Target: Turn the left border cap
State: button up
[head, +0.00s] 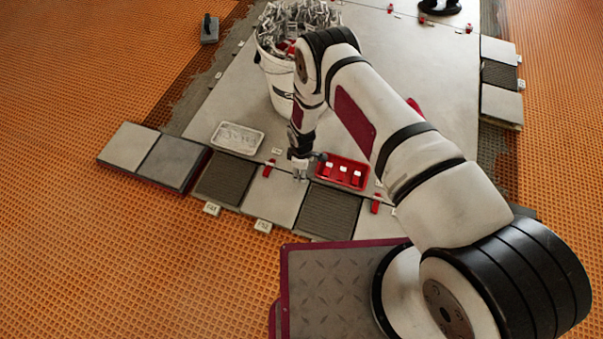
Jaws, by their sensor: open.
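The left border cap (269,167) is a small red cap standing at a joint of the front border tiles, left of my gripper. A similar red cap (376,205) stands further right along the same border. My gripper (300,174) points down over the light border tile between two dark ribbed tiles. It is open, looks empty, and is apart from the left cap, a little to its right. The fingertips are small in this view, and their height above the tile is hard to tell.
A red tray (342,163) with red pieces sits close right of my gripper. A pale shallow tray (237,138) lies to the left. A white bucket (277,89) full of grey clips stands behind. Stacked tiles (131,146) lie at far left. The orange mat (110,260) at front left is clear.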

jog(key=shift+f, duration=0.3)
jog(key=shift+c, duration=0.6)
grip_shut()
jog(key=shift+m, duration=0.3)
